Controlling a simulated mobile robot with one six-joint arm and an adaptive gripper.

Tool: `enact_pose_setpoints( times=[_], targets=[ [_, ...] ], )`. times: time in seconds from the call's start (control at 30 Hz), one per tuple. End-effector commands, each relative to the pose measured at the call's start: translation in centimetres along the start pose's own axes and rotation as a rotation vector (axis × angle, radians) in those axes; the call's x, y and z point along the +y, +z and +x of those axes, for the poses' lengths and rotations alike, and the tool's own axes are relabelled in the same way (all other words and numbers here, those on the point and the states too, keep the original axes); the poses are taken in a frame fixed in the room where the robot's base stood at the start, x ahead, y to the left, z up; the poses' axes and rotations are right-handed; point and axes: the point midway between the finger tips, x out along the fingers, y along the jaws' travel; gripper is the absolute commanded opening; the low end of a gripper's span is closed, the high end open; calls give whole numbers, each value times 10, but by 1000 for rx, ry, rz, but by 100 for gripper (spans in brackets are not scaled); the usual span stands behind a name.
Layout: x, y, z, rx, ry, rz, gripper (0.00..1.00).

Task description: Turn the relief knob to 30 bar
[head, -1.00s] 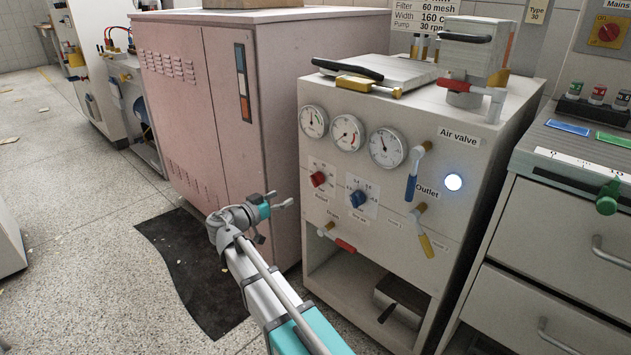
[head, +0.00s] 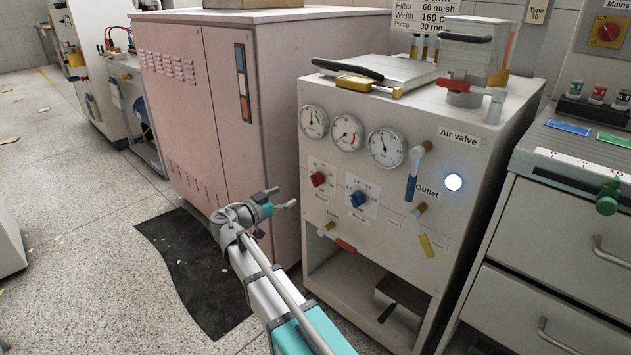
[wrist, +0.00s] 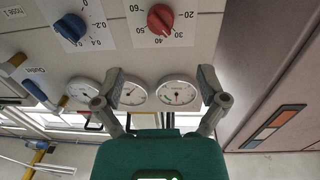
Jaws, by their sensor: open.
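The red knob (head: 318,179) is on the left of the cabinet's front panel, below the gauges. It also shows at the top of the wrist view (wrist: 160,19), upside down, beside a printed scale with 20 to 60; its small label is unreadable and I cannot tell its exact setting. A blue knob (head: 358,199) with a smaller scale sits to its right, and shows to its left in the wrist view (wrist: 70,27). My gripper (head: 281,198) is open and empty, left of the panel, apart from the red knob. Its spread fingers (wrist: 160,75) show in the wrist view.
Three gauges (head: 347,132) line the panel above the knobs. Blue (head: 411,188), yellow (head: 426,246) and red (head: 346,245) lever handles stick out of the panel. A pink cabinet (head: 183,95) stands close on the left. A drawer unit (head: 550,250) stands on the right.

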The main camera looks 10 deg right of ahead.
Motion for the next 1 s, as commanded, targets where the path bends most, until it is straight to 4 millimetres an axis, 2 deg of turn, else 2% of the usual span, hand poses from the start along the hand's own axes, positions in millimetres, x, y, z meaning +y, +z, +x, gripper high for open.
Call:
enact_pose_setpoints(
  times=[0.7, 1.0],
  targets=[
    [0, 0, 96, 0, 1, -1, 92],
    [0, 0, 121, 0, 0, 0, 92]
  ],
)
